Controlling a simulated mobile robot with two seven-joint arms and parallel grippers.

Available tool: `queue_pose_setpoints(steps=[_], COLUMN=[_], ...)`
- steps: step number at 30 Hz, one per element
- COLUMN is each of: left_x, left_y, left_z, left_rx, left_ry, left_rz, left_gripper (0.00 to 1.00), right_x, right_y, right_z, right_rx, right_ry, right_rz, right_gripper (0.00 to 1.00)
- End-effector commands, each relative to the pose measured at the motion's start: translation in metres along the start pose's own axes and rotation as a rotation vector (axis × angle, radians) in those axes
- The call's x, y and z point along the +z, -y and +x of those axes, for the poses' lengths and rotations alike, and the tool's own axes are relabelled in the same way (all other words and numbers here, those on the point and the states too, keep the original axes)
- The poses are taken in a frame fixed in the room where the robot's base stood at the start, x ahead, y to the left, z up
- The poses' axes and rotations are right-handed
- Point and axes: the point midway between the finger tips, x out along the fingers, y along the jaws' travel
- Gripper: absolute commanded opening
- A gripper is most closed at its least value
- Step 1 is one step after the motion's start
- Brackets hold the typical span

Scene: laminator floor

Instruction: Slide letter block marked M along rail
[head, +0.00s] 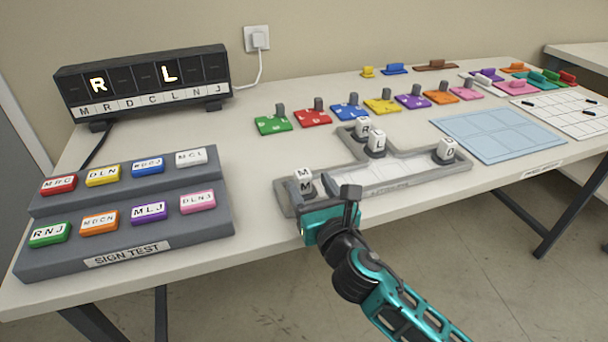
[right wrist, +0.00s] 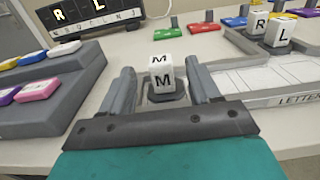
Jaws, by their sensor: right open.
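The white letter block marked M (head: 303,178) sits on a dark carrier at the left end of the grey rail tray (head: 432,178). It also shows upright in the right wrist view (right wrist: 161,72), between and beyond the fingertips. My right gripper (head: 338,200) is just in front of it, fingers apart, with nothing held; its two fingers also show in the right wrist view (right wrist: 163,85). White blocks R (head: 362,127) and L (head: 377,140) stand in the rail's back branch, and block D (head: 446,149) stands at its right end. My left gripper is not in view.
A lit display (head: 143,82) shows R and L at the back left. A grey stepped stand (head: 135,250) with several coloured lettered blocks is left of the rail. Several coloured knobbed plates stand behind the rail, and a light blue gridded mat (head: 497,135) lies right.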

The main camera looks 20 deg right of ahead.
Motion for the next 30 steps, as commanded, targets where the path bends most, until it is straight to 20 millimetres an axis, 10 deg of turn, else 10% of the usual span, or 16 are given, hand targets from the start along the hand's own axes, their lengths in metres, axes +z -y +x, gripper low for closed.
queue_pose_setpoints(steps=[9,21,30], left_x=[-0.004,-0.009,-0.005], left_y=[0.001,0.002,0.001], left_z=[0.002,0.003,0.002], left_rx=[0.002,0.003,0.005], left_ry=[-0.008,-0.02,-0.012], left_rz=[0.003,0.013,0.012], left_gripper=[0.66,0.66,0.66], right_x=[0.0,0.0,0.0], right_y=[0.0,0.0,0.0], right_z=[0.042,0.048,0.047], right_rx=[-0.001,0.0,0.0], right_ry=[0.001,0.0,0.0], right_rz=[0.0,0.001,0.0], right_gripper=[0.62,0.62,0.34])
